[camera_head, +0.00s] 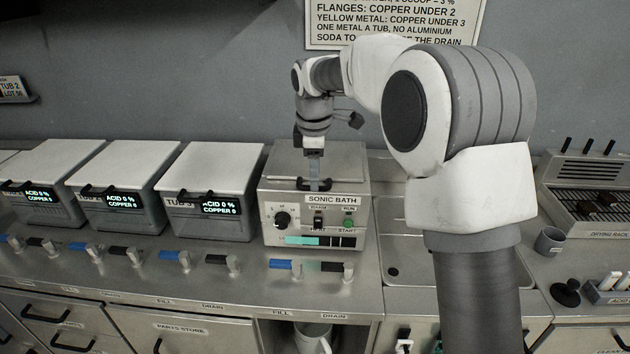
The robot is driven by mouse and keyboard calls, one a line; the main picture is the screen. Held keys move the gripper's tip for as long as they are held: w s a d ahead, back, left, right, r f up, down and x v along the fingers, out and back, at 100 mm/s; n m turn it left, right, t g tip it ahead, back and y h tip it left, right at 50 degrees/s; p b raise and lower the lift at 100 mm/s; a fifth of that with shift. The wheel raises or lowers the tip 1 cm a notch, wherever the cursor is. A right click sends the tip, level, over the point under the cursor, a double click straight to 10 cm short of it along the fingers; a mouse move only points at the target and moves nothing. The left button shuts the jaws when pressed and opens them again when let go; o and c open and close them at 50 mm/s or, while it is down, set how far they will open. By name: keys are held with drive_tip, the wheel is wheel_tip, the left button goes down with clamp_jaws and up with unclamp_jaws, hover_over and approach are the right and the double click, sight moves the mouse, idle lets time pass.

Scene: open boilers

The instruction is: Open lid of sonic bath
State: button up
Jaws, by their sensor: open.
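The sonic bath (300,236) is a metal box with a knob, switches and a green button on its front, standing at the middle of the counter. Its lid (345,165) lies flat and closed on top. A dark handle (304,186) sits at the lid's front edge. My gripper (314,186) points down over the lid's front edge, at the handle. Its fingers are open. Whether they touch the handle or straddle it is too small to tell. My arm hides part of the area right of the bath.
Several lidded tubs (210,180) with lit displays stand left of the bath. Blue and black taps (282,266) line the counter's front. A sink (405,250) lies to the right, partly behind my arm. A drying rack (595,205) and a grey cup (549,241) are further right.

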drive_tip(key=shift+w+f, duration=0.15)
drive_tip(key=shift+f, duration=0.9)
clamp_jaws()
idle(0.7)
